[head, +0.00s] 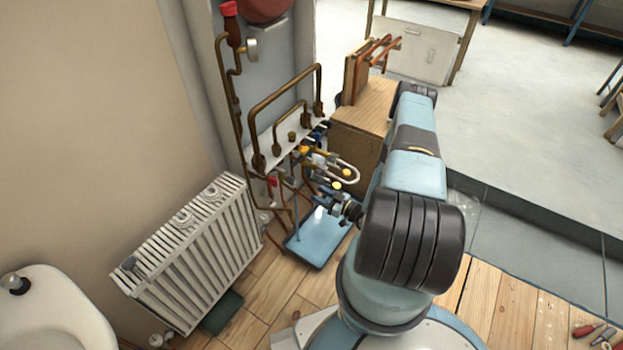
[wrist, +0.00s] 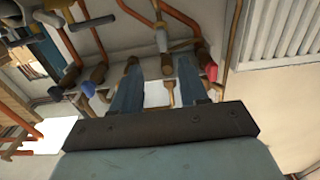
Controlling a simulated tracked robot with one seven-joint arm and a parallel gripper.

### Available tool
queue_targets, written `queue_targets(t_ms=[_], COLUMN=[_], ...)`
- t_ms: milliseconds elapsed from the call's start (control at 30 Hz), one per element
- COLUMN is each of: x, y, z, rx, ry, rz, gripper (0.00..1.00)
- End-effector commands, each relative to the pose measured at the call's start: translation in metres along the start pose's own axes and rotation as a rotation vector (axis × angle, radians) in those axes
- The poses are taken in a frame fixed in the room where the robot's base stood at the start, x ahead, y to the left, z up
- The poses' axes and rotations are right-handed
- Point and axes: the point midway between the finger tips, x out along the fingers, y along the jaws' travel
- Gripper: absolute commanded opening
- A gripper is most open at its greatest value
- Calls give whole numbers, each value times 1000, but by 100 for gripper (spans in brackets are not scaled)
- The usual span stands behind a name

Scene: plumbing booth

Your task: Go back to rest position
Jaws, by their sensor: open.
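My gripper (wrist: 159,64) is open in the wrist view, with its two blue-grey fingers apart. Copper pipes and valve fittings (wrist: 165,35) lie beyond the fingertips, and a short copper stub (wrist: 170,93) shows in the gap between them. I see nothing clamped; whether a finger touches a pipe I cannot tell. In the head view my arm rises from the base and bends toward the pipework (head: 290,140) on the wall. The gripper itself is hard to make out there among the fittings.
A white radiator (head: 195,250) stands left of the pipes, and a white basin (head: 50,315) is at the lower left. A blue tray (head: 318,248) lies on the floor under the pipes. A wooden box (head: 360,125) stands close beside my arm. Open grey floor (head: 530,130) is at right.

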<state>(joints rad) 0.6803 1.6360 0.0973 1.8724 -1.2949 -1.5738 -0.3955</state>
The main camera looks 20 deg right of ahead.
Motion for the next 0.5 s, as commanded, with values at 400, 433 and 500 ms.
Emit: queue_targets(t_ms=[400, 433, 500], x=[14, 18, 26], y=[24, 30, 43], z=[-18, -23, -35], rx=[-46, -57, -82], ry=[-69, -88, -135], rz=[-13, -16, -21], gripper=[44, 44, 44])
